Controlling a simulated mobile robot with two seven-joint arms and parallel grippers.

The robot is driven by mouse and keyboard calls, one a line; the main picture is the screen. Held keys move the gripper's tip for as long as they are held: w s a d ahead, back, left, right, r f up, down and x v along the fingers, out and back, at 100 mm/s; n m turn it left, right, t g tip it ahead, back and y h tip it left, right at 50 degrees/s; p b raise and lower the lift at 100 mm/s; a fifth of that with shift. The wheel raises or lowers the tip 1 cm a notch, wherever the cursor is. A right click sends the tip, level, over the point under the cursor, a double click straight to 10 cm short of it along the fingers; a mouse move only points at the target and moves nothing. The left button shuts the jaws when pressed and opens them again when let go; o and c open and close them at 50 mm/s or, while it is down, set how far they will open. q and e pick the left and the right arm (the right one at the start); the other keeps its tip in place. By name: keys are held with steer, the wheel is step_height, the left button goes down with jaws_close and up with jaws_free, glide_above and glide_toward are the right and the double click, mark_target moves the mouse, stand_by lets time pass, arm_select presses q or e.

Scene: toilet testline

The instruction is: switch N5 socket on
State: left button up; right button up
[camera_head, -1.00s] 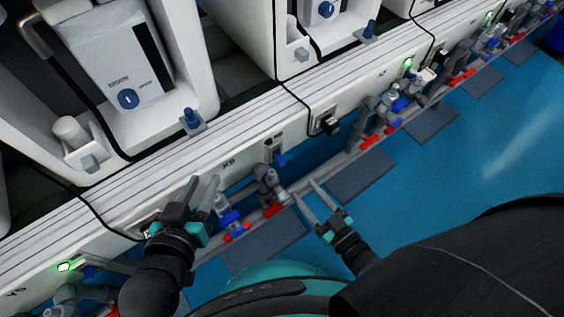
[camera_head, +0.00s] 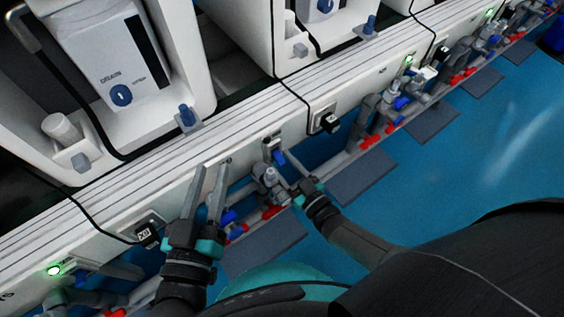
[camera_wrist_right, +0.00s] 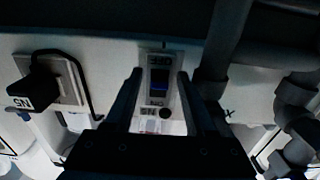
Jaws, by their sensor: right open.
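The plug marked N5 (camera_wrist_right: 32,92) is in a square socket plate at the left of the right wrist view, its label upside down. A plug in a socket (camera_head: 328,122), label unreadable, shows in the head view. My right gripper (camera_wrist_right: 160,100) is open around the switch's line of sight; contact cannot be told. It also shows in the head view (camera_head: 287,172). My left gripper (camera_head: 210,178) is open and empty near the rail.
Grey pipes with blue and red valve handles (camera_head: 270,190) run below the rail, close to my right gripper. Another plug (camera_head: 148,234) is near my left gripper. A green light (camera_head: 55,270) glows at lower left. White appliances (camera_head: 120,80) stand above. The blue floor is open at right.

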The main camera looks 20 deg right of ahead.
jaws_close()
stand_by(0.4)
